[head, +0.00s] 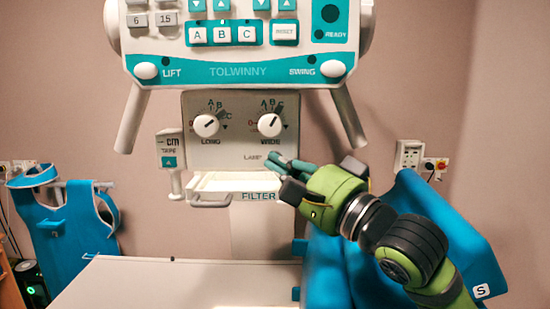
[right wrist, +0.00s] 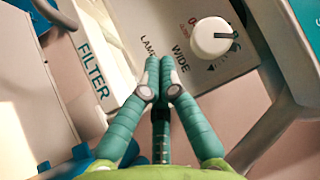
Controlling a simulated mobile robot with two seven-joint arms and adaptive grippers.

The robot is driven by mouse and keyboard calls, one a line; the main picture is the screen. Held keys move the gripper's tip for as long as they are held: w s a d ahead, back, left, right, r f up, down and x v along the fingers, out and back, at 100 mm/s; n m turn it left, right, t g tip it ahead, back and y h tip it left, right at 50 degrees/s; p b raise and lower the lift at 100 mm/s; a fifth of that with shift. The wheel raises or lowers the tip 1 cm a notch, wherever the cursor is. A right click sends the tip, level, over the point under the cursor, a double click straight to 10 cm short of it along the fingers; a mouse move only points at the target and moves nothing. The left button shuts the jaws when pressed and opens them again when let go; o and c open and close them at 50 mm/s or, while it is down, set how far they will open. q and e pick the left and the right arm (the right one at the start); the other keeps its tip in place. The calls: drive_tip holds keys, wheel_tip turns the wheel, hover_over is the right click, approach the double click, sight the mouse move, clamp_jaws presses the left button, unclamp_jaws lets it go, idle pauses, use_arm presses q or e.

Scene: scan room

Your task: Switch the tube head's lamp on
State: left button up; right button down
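The tube head (head: 240,68) faces me at the top of the head view. Its lower panel (head: 195,155) has two white knobs, with the word LAMP printed below the right-hand one; the label also shows in the right wrist view (right wrist: 147,47). No lamp switch can be made out; the fingers cover the spot beside the label. My right gripper (head: 272,161) is at the panel's lower edge, just right of the label. In the right wrist view its teal fingertips (right wrist: 161,72) are together with nothing seen between them. I cannot tell whether they touch the panel. My left gripper is out of view.
The WIDE knob (head: 270,125) is just above the fingers and the LONG knob (head: 206,126) is to its left. A FILTER tray (head: 225,184) juts out below the panel. Slanted handles (head: 133,118) hang at both sides. A pale table top (head: 170,283) lies below.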

drive_tip(key=shift+s, duration=0.2)
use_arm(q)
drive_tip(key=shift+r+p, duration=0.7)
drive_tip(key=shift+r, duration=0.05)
use_arm(e)
drive_tip(key=s, duration=0.6)
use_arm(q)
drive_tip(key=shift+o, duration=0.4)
use_arm(e)
drive_tip(key=shift+w, duration=0.1)
idle(1.3)
